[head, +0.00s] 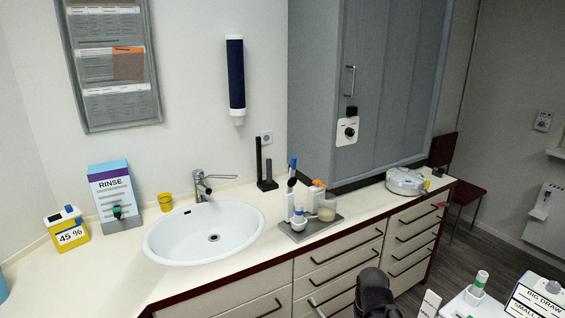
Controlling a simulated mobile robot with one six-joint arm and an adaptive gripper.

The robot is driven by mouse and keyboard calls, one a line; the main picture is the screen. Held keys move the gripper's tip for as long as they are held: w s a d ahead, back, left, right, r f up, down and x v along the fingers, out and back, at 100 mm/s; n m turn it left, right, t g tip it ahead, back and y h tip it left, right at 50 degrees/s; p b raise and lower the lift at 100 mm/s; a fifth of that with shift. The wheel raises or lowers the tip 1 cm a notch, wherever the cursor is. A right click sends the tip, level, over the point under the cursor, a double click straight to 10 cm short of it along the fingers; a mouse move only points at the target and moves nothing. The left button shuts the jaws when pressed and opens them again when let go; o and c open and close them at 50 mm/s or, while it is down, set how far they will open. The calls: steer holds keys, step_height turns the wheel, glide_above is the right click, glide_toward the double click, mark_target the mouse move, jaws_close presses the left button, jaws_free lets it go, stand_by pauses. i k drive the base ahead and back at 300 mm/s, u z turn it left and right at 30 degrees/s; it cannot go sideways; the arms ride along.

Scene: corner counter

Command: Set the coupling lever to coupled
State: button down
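No part is clearly marked as the coupling lever, and no "coupled" mark can be read. A round white device (405,181) stands at the right end of the counter, with a small yellow part (427,186) at its right side. A small red piece (442,205) sticks out at the counter's right edge below it. A white plate with a black knob (348,131) is on the grey cabinet. The setting of any of these is too small to tell. A dark rounded part of my arm shows at the bottom, right of centre; my gripper's fingers are not visible.
The counter (120,262) carries a sink (205,238), a rinse box (115,192), a yellow 45 % box (66,229) and a grey tray (310,229) with bottles. Drawers with bar handles are below. A white surface (460,306) with a bottle and labels is at bottom right.

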mark_target(292, 180)
steer(key=z, duration=0.05)
steer(key=i, duration=1)
steer(key=u, duration=0.05)
